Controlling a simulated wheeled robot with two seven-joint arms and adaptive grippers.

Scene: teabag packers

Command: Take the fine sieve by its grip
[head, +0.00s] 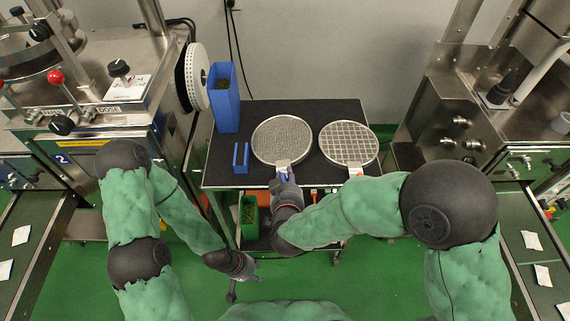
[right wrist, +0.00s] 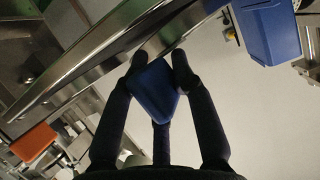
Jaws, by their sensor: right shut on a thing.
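The fine sieve (head: 281,139) is a round, close-meshed sieve lying on the black table top, with a pale label and a blue grip pointing to the front edge. My right gripper (head: 287,181) is at that blue grip. In the right wrist view the blue grip (right wrist: 155,92) sits between the fingers of my right gripper (right wrist: 159,62), which are shut on it. The gripper hides part of the grip in the head view. My left gripper (head: 247,272) is open and empty, low in front of the table and away from the sieves.
A coarse-grid sieve (head: 348,143) lies just right of the fine one. A tall blue bin (head: 226,105) and a small blue holder (head: 241,158) stand on the left of the table (head: 222,178). A green container (head: 249,212) is below. Steel machines flank both sides.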

